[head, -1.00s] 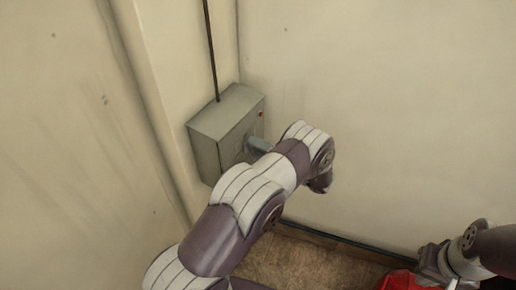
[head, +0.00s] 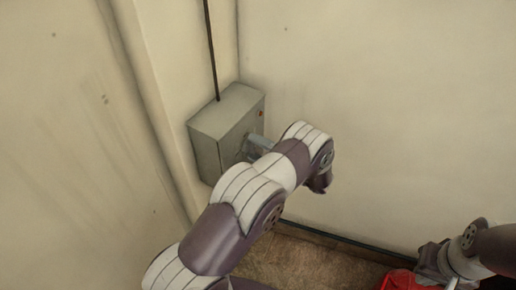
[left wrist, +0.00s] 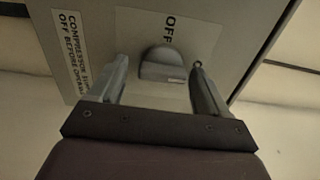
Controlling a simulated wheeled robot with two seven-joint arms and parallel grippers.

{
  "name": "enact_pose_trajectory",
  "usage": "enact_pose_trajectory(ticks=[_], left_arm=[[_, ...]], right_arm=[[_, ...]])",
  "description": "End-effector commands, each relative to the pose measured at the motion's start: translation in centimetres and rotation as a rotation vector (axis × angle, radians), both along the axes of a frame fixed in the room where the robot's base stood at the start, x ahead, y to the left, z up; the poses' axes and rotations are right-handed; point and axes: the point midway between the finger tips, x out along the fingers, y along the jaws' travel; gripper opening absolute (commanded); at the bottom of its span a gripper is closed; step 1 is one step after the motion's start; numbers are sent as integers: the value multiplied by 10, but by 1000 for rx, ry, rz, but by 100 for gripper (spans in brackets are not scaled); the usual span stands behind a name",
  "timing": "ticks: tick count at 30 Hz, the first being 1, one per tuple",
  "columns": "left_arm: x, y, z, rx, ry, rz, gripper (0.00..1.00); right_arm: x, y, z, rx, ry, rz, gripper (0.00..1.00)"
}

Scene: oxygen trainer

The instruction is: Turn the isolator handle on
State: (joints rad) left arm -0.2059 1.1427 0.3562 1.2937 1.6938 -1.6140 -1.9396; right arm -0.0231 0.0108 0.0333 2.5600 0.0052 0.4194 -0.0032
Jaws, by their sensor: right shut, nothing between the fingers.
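The isolator is a grey box (head: 205,150) on the wall at the corner, with a small red spot on its face. In the left wrist view its grey handle (left wrist: 162,62) sits on a pale plate (left wrist: 207,40) beside the word OFF. My left gripper (left wrist: 160,75) is open, with one finger on each side of the handle and small gaps visible. In the head view my left arm hides most of the handle; the grey left fingers (head: 260,143) show at the box face. My right gripper (head: 432,268) is shut and empty at the lower right, partly cut off.
A dark conduit (head: 211,50) runs up from the box. Bare walls meet beside it. A red object (head: 398,281) lies low by my right gripper. A label (left wrist: 72,50) about a compressor is on the box face. The floor (head: 310,262) below is clear.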

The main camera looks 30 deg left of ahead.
Motion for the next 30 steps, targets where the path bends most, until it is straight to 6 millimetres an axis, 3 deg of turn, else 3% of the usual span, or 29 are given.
enact_pose_trajectory(ticks=[11,22,25,30], left_arm=[[1,-9,1,0,-6,-5,81],[-6,-101,-2,-1,-6,-5,81],[-8,-117,-1,-1,-6,-3,81],[-9,-127,1,0,-4,-1,81]], right_arm=[[0,0,-3,0,0,0,0],[0,0,-21,0,0,0,0],[0,0,-24,0,0,0,0],[0,0,-24,0,0,0,0]])
